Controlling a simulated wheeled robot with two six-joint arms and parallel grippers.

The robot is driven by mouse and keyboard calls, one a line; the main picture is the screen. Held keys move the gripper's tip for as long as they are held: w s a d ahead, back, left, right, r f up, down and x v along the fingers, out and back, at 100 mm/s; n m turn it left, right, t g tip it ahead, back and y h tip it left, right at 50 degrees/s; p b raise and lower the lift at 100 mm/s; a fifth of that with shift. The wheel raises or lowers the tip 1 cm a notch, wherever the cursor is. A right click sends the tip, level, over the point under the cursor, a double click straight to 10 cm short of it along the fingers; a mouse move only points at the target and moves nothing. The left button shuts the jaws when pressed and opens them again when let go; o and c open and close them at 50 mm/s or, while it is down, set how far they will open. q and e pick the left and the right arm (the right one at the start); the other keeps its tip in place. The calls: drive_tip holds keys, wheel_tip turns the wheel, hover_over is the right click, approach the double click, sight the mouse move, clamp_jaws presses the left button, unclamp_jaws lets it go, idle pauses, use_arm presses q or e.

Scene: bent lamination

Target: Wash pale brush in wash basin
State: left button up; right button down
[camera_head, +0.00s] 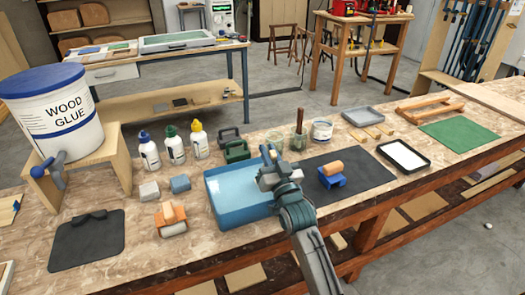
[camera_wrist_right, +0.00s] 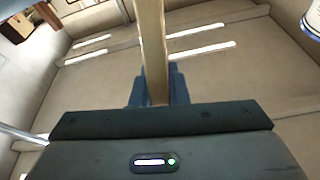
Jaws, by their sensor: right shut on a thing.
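The wash basin (camera_head: 222,212) is a light-blue rectangular tub in the middle of the bench in the head view. My right gripper (camera_head: 268,160) is over its right side, near the back right corner. In the right wrist view my right gripper (camera_wrist_right: 152,97) is shut on a pale wooden bar, taken as the pale brush (camera_wrist_right: 151,45). The bar runs up out of the frame, and its bristles do not show. In the head view the brush is not clearly visible. I cannot tell whether it touches the basin. My left gripper is not in view.
A brown-handled brush (camera_head: 299,121) stands in a pot behind the basin. An orange-and-blue roller (camera_head: 331,175) rests on a dark mat (camera_head: 372,176) at right. Several bottles (camera_head: 174,147) stand behind left, near the glue bucket (camera_head: 62,122). Small blocks and another roller (camera_head: 171,218) lie left of the basin.

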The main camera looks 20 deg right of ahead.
drive_tip(key=shift+d, duration=0.3)
drive_tip(key=shift+a, duration=0.9)
drive_tip(key=shift+a+f+b, duration=0.15)
drive_tip(key=shift+a+b, duration=0.15)
drive_tip(key=shift+a, duration=0.15)
drive_tip(key=a+b, duration=0.2)
drive_tip(key=a, duration=0.1)
drive_tip(key=shift+s+a+r, duration=0.1)
drive_tip(key=shift+a+r, duration=0.1)
